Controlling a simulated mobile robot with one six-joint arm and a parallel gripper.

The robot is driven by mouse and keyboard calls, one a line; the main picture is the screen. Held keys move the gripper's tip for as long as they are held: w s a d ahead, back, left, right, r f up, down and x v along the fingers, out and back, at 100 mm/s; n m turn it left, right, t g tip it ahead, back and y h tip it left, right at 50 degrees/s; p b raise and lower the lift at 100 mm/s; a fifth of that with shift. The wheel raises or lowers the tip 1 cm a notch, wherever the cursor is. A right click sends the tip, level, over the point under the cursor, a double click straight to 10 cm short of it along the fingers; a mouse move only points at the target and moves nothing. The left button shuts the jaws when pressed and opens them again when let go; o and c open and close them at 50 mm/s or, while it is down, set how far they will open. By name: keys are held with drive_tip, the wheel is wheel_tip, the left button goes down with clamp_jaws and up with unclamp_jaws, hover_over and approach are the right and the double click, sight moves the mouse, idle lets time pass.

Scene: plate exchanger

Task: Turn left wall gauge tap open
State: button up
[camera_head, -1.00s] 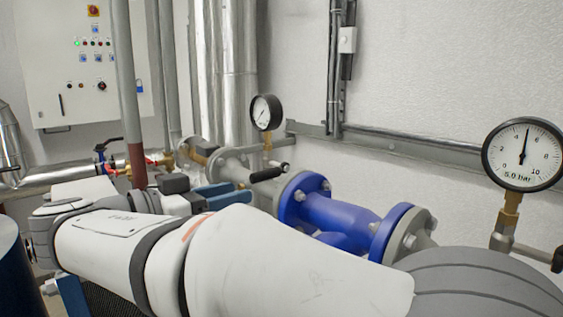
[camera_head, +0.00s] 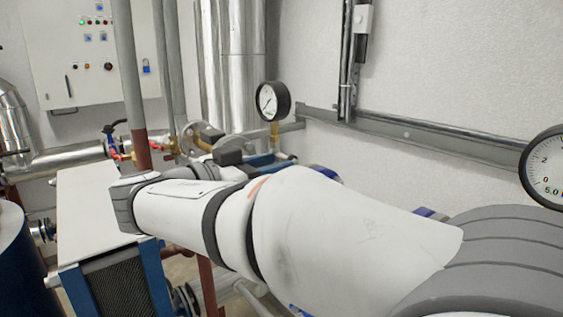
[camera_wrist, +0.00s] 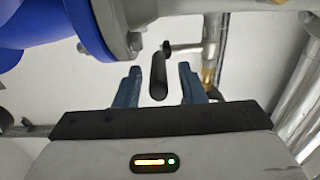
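The left wall gauge (camera_head: 272,101), a round white dial with a black rim, stands on a brass stem near the wall in the head view. Its tap handle (camera_wrist: 158,76), a black bar on a metal stem, shows in the wrist view. My gripper (camera_wrist: 160,78) is open, with one blue finger on each side of the handle and gaps on both sides. In the head view my gripper (camera_head: 262,160) is at the foot of the gauge. There the black handle is mostly hidden by the gripper and arm.
A blue flanged pipe part (camera_wrist: 52,22) is close to my gripper at the upper left of the wrist view. A second gauge (camera_head: 545,168) is at the right edge of the head view. A white-topped unit (camera_head: 88,215) stands left of my arm.

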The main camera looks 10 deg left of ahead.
drive_tip(key=shift+c, duration=0.2)
clamp_jaws()
idle(0.4)
